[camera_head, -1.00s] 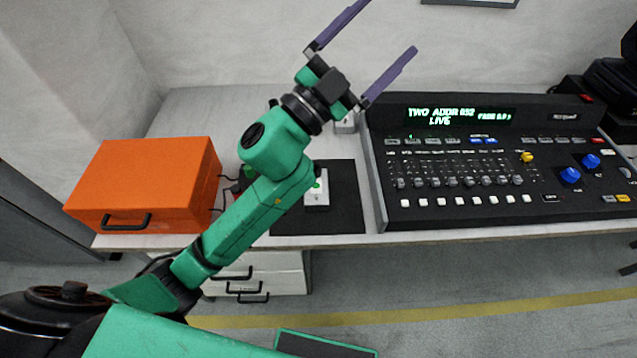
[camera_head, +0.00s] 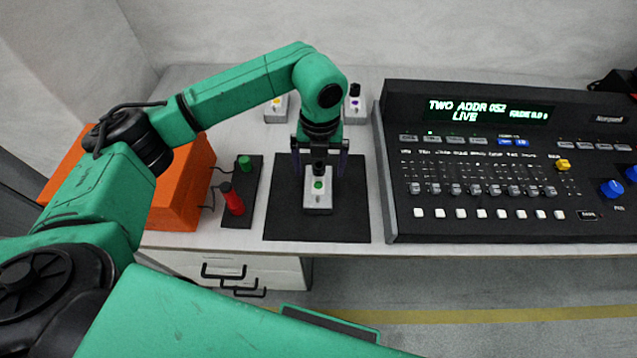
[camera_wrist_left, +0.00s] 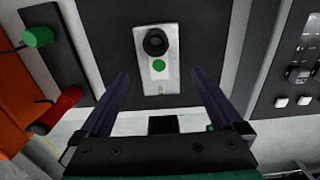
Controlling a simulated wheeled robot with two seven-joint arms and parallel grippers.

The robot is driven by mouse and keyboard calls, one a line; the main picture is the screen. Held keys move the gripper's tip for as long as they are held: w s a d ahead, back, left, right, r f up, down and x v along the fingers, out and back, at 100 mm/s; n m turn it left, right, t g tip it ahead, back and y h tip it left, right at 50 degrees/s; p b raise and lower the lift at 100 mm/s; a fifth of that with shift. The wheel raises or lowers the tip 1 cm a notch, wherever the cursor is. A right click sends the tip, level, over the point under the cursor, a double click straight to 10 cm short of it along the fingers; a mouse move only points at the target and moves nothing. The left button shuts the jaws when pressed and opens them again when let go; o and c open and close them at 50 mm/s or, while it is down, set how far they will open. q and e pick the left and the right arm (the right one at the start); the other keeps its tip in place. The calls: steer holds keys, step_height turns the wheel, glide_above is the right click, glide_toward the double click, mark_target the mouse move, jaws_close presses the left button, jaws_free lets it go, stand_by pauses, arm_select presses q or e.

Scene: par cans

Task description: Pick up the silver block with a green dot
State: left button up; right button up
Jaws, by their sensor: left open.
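The silver block with a green dot (camera_head: 318,198) lies on a black mat (camera_head: 280,224) on the table. It has a black round knob at its far end. It also shows in the left wrist view (camera_wrist_left: 170,75), ahead of the fingers and between their lines. My left gripper (camera_head: 319,170) is open above the block, pointing down, with one purple finger to each side of it. The fingers appear apart from the block. In the left wrist view the open gripper (camera_wrist_left: 158,82) holds nothing. My right gripper is not in view.
Two other silver blocks, one with a yellow dot (camera_head: 277,106) and one with a purple dot (camera_head: 354,108), stand behind. A control console (camera_head: 470,170) is to the right. An orange case (camera_head: 180,190) and a black plate with red (camera_head: 233,202) and green (camera_head: 245,163) cylinders are left.

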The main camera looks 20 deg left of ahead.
mark_target(319, 185)
arm_select(q)
steer(key=f, duration=0.1)
steer(key=f+p, duration=0.1)
steer(key=f, duration=0.1)
steer(key=f+p, duration=0.1)
steer(key=f, duration=0.1)
steer(key=shift+s+a+f, duration=0.1)
steer(key=shift+s+f, duration=0.05)
steer(key=shift+s, duration=0.1)
steer(key=shift+f, duration=0.35)
steer(key=shift+w, duration=0.1)
steer(key=c, duration=1.6)
steer(key=shift+r, duration=0.15)
